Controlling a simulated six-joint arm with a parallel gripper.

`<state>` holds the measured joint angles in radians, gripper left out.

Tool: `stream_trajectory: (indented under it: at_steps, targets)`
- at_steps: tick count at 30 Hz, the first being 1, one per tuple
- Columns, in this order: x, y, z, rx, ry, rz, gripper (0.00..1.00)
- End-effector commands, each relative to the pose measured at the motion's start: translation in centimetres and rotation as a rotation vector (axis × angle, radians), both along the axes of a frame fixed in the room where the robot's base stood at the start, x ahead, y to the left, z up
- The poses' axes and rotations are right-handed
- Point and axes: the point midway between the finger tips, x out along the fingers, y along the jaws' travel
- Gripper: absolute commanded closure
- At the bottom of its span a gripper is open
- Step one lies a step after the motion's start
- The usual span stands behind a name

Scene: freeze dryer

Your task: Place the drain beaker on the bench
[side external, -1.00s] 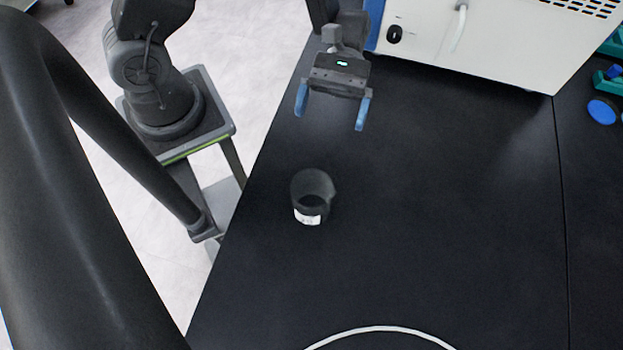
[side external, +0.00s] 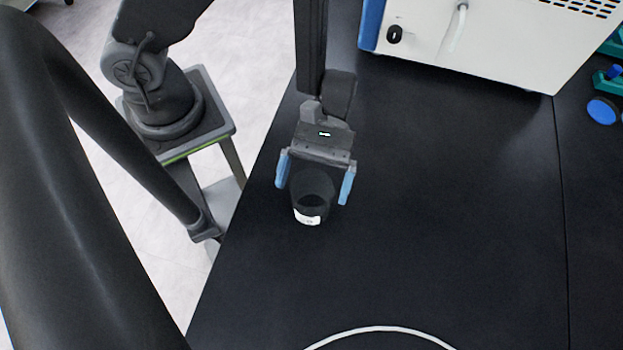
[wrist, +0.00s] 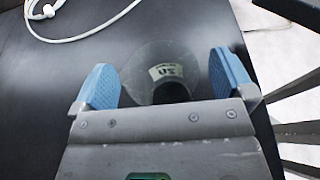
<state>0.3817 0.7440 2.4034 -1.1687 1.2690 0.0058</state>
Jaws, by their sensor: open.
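The drain beaker (side external: 311,198) is a dark see-through cup with a white label, standing upright on the black bench (side external: 440,200) near its left edge. My gripper (side external: 312,190) is open, with its blue fingers on either side of the beaker in the side view. In the wrist view the beaker (wrist: 165,68) shows just ahead of and between the open fingers (wrist: 163,82), with its label facing up in the picture. I see gaps between the beaker and both fingers there. The beaker's lower part is partly hidden behind the gripper body in the wrist view.
A white freeze dryer housing (side external: 490,40) with a short hose stands at the back. A white ring or tube (side external: 380,329) lies at the bench's front. A blue disc (side external: 602,111) and teal items are at the far right. The middle of the bench is clear.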

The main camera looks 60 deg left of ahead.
Motion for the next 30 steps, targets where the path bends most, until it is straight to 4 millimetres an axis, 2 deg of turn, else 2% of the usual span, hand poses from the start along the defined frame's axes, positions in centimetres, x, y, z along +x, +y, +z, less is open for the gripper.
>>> stream_trajectory:
  at_steps: [7,27,30]
  targets:
    - [-0.08,-0.06,-0.05,0.000,0.000,0.000,0.02]
    - [-0.04,-0.05,-0.03,0.001,-0.001,0.000,0.66]
    - [-0.04,-0.05,-0.02,0.000,0.000,0.000,0.72]
